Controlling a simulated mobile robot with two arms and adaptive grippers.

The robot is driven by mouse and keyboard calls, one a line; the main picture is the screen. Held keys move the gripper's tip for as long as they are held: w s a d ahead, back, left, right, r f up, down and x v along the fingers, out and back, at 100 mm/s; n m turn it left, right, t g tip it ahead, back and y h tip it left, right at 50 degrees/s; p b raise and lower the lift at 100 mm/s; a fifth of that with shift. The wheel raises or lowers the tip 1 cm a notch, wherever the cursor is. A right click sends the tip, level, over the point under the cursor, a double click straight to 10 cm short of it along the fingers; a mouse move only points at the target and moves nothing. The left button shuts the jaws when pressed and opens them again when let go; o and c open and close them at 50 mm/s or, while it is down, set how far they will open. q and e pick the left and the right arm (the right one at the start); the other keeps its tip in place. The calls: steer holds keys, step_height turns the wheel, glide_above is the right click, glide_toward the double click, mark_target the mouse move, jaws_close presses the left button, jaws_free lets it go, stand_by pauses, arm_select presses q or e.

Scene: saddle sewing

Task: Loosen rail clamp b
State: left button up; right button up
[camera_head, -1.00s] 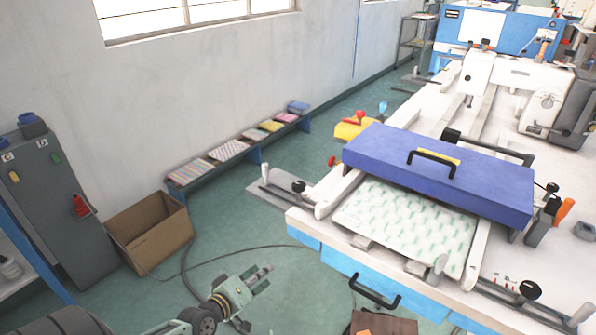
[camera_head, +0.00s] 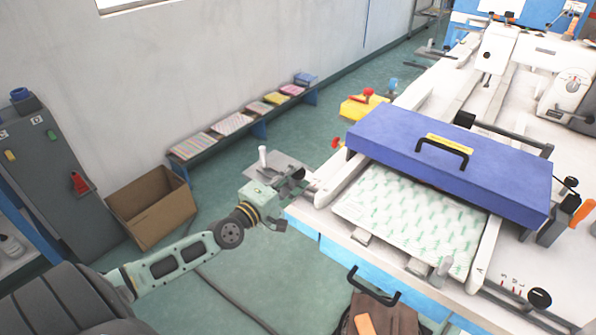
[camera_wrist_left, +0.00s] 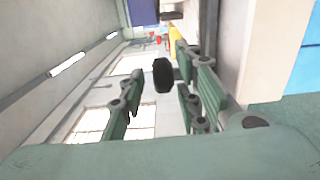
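A black clamp knob (camera_head: 298,173) shows at the left front corner of the white machine table, partly hidden by my left gripper (camera_head: 287,188). In the left wrist view the black knob (camera_wrist_left: 162,75) appears between the two green fingers of my left gripper (camera_wrist_left: 168,88). The fingers are apart, with gaps visible on both sides of the knob. A similar black knob (camera_head: 539,298) sits on a rod at the right front of the table. I cannot read a letter marking either clamp as b. My right gripper is out of view.
A blue cover (camera_head: 400,145) with a black handle lies across the table above a green-patterned sheet (camera_head: 405,212). A white-topped lever (camera_head: 263,157) stands beside my gripper. A cardboard box (camera_head: 152,213) and a low bench with fabric stacks (camera_head: 232,123) are left. The floor between is mostly clear.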

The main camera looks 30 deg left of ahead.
arm_select(q)
steer(key=shift+w+d, duration=0.1)
steer(key=shift+w, duration=1)
jaws_close()
